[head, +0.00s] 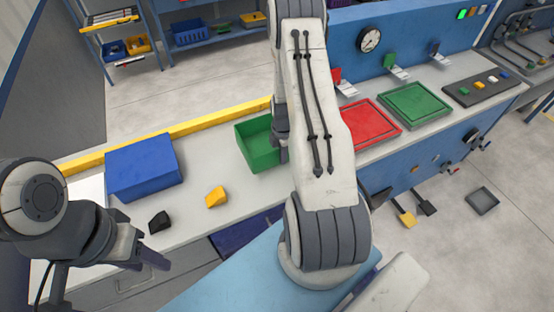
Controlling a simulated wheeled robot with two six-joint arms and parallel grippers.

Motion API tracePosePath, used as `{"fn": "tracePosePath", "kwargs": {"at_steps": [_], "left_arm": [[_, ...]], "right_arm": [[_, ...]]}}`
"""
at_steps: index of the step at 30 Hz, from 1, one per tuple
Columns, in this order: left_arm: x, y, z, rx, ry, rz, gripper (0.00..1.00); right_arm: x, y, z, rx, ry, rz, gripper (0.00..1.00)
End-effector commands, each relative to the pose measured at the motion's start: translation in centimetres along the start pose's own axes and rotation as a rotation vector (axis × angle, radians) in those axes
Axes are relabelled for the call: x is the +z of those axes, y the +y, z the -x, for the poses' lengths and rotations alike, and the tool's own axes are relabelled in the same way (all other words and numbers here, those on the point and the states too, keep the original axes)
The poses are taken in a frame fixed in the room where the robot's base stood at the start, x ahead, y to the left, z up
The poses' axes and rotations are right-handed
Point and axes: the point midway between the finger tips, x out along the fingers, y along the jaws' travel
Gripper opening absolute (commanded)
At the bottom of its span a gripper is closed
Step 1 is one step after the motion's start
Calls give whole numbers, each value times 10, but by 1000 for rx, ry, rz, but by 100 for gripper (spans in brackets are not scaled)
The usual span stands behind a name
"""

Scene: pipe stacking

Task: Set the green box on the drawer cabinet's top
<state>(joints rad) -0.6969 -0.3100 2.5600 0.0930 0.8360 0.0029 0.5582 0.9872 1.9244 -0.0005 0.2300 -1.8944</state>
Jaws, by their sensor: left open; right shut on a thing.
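The green box (255,147) is an open-topped bin at the middle of the workbench, near its yellow back edge. My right gripper (281,143) is shut on the right side of the green box, partly hidden behind my own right arm. Whether the box rests on the bench or hangs just above it, I cannot tell. My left gripper (140,240) is open and empty at the lower left, over the bench's front edge near a black block. I cannot clearly pick out the drawer cabinet in this view.
A blue box (143,167) stands on the bench at left. A black block (159,222) and a yellow block (216,197) lie in front. Red (368,124) and green (414,102) trays lie at right. A blue shelf (205,40) stands behind.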

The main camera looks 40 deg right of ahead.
Motion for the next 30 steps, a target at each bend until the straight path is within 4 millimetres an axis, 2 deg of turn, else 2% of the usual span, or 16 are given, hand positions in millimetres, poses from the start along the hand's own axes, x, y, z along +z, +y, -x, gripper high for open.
{"fn": "tracePosePath", "kwargs": {"at_steps": [6, 16, 29, 30], "left_arm": [[0, 1, 8, 0, 0, -2, 46], [-1, 2, 25, 0, 0, -5, 46], [-1, 1, 18, 0, 0, -4, 46], [-1, 2, 20, 0, 0, -4, 46]], "right_arm": [[-12, 16, -11, 2, -1, 0, 0], [-11, 15, -48, 1, 0, -2, 0], [-11, 16, -56, 2, -1, -2, 0], [-11, 15, -55, 1, 0, -2, 21]]}}
